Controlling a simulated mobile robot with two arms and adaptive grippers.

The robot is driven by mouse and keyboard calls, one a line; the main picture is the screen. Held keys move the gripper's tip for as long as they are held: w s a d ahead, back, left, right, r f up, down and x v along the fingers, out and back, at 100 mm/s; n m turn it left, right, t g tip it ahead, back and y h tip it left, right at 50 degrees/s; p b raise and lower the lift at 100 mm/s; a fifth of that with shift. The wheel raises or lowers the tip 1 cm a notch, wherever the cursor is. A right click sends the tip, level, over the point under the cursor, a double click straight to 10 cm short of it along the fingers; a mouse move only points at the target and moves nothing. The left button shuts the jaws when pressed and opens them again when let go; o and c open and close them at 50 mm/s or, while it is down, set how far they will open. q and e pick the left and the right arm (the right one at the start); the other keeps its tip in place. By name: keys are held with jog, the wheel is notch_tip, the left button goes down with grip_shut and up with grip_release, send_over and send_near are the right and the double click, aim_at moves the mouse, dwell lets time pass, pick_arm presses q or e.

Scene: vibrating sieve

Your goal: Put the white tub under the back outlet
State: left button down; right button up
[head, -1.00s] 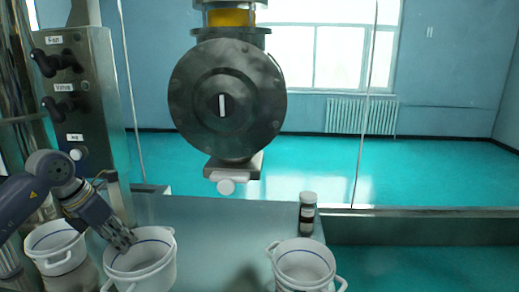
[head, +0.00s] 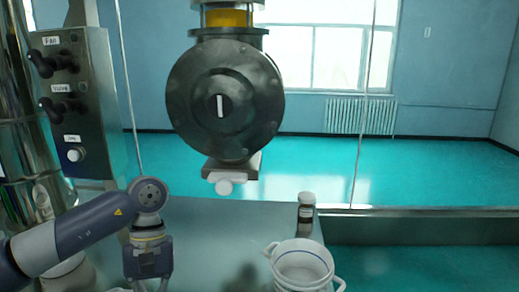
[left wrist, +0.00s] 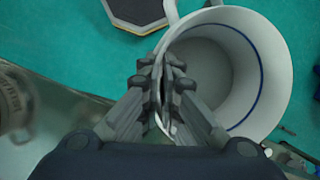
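My left gripper (head: 150,286) hangs pointing down at the bottom of the head view. In the left wrist view its fingers (left wrist: 163,88) are close together at the near edge of a white tub (left wrist: 205,70) with a blue line inside. They appear shut on its rim or handle; the exact contact is hidden. The tub looks empty, with teal floor around it, and is almost wholly below the head view. The outlet (head: 226,186) under the round grey metal housing (head: 224,100) has a white end and hangs above the table. My right gripper is not in view.
A further white tub (head: 70,268) is mostly behind my left arm. The control box (head: 82,105) is at left. The middle table (head: 220,235) is clear.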

pick_arm(q)
jog(key=s+m, duration=0.1)
jog(key=s+m+y, duration=0.1)
jog(key=m, duration=0.1)
jog(key=shift+d, duration=0.25)
jog(key=s+f, duration=0.4)
jog(key=f, duration=0.1)
jog(key=shift+s+m+y, duration=0.3)
jog(key=shift+m, duration=0.1)
jog(key=shift+d+f, duration=0.1)
jog(key=shift+f, duration=0.05)
dwell(0.6)
